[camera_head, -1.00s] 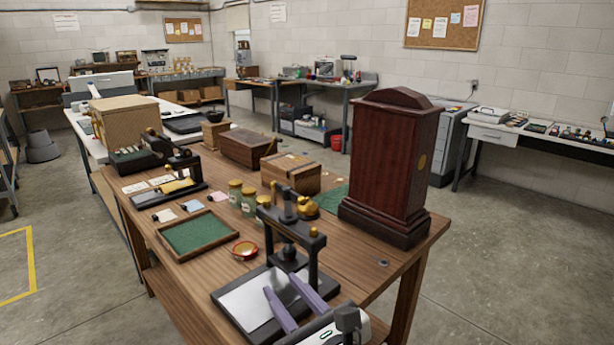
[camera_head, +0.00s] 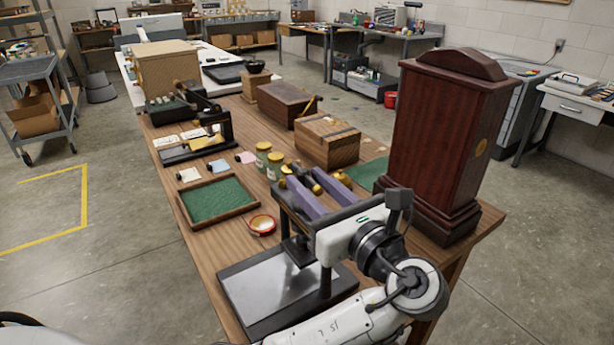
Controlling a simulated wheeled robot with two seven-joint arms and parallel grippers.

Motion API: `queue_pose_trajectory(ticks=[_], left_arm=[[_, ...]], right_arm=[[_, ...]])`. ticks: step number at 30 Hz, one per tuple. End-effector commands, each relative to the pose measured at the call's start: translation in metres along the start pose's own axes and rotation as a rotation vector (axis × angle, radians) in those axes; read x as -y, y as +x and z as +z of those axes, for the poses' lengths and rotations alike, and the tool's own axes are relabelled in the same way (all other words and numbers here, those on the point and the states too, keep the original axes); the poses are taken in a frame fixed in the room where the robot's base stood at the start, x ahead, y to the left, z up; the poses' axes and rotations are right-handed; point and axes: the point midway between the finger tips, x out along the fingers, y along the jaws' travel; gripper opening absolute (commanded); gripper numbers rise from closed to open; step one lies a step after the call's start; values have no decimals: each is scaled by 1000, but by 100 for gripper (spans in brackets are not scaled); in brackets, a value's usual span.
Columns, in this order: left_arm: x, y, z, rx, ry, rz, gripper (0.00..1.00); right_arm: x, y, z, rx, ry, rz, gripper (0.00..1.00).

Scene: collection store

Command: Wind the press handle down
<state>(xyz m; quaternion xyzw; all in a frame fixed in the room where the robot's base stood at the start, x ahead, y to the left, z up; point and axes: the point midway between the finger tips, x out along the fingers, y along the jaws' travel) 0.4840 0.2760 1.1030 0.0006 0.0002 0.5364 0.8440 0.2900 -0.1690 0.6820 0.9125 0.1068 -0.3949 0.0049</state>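The black screw press (camera_head: 327,285) stands at the near end of the wooden table, with a bare grey metal plate (camera_head: 270,285) on its base. Its handle (camera_head: 343,177), with brass-coloured knobs, sits at the top of the screw. My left gripper (camera_head: 303,176) is over the top of the press. Its two purple fingers are spread apart, with part of the handle and its dark hub between them; I cannot tell if they touch. The gripper body hides part of the press frame and screw. My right gripper is not in view.
A tall dark-red wooden case (camera_head: 445,140) stands close to the right of the press. A green-lined tray (camera_head: 217,200), a small red-rimmed dish (camera_head: 262,224) and lidded jars (camera_head: 263,158) lie to the left and behind. A wooden box (camera_head: 327,142) stands farther back.

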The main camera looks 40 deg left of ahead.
Motion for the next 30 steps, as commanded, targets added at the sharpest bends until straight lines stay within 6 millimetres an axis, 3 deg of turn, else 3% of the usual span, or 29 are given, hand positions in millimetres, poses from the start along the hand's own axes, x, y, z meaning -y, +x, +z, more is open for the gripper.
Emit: queue_pose_trajectory(ticks=[5,14,19,30], left_arm=[[0,15,0,1,0,0,30],[0,17,0,0,-1,-1,30],[0,17,0,0,-1,-1,1],[-1,17,-1,-1,0,-48,0]], right_arm=[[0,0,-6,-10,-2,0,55],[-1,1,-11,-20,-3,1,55],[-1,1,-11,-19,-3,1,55],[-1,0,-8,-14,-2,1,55]])
